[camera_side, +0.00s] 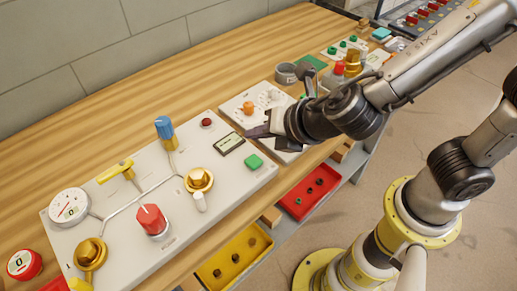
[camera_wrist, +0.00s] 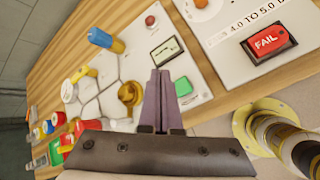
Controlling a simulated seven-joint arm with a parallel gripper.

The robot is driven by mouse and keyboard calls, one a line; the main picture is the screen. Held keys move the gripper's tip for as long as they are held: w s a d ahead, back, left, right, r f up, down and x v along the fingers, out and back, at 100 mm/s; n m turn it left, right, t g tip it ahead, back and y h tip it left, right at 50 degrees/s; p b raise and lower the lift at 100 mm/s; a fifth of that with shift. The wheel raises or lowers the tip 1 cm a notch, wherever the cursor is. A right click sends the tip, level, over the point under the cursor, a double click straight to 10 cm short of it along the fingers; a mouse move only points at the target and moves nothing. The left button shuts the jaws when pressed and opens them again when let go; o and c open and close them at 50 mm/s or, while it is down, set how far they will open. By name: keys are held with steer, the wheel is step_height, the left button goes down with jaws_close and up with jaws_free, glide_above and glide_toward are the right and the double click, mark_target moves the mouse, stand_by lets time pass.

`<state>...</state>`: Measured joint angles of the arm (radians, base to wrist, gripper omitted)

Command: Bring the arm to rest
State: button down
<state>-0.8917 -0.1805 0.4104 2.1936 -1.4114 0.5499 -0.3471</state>
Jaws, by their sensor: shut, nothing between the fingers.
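My gripper (camera_side: 258,131) is at the middle of the bench in the side view, over the gap between the large valve panel (camera_side: 150,247) and a smaller white panel (camera_side: 237,106). In the wrist view my gripper (camera_wrist: 161,75) has its two dark fingers together with nothing between them. The fingers point toward the valve panel, near its small display (camera_wrist: 167,50) and green button (camera_wrist: 183,87). No hold on any knob or handle shows. My forearm reaches in from the upper right of the side view.
The valve panel carries a blue-topped handle (camera_side: 165,130), a yellow handle (camera_side: 116,171), a red knob (camera_side: 151,219), a gauge (camera_side: 69,208) and brass valves. A red sign reading FAIL (camera_wrist: 268,42) is on the other panel. Red (camera_side: 308,190) and yellow (camera_side: 235,258) trays sit below the bench top.

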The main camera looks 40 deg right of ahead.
steer(key=d+r+m+h, duration=0.2)
steer(key=d+r+m, duration=0.35)
steer(key=d, duration=0.45)
steer(key=d+r+m+h, duration=0.2)
steer(key=d+r+m, duration=0.3)
steer(key=d, duration=0.5)
steer(key=s+d+m+g, duration=0.2)
steer(key=s+d+m, duration=0.4)
steer(key=s+m, duration=0.4)
steer(key=s+a+f+m+g+y, duration=0.1)
steer(key=s+a+f+m+y, duration=0.2)
steer(key=s+a+m, duration=0.2)
steer(key=shift+a+f+m+g, duration=0.15)
steer(key=shift+f+m+g, duration=0.15)
steer(key=shift+m, duration=0.95)
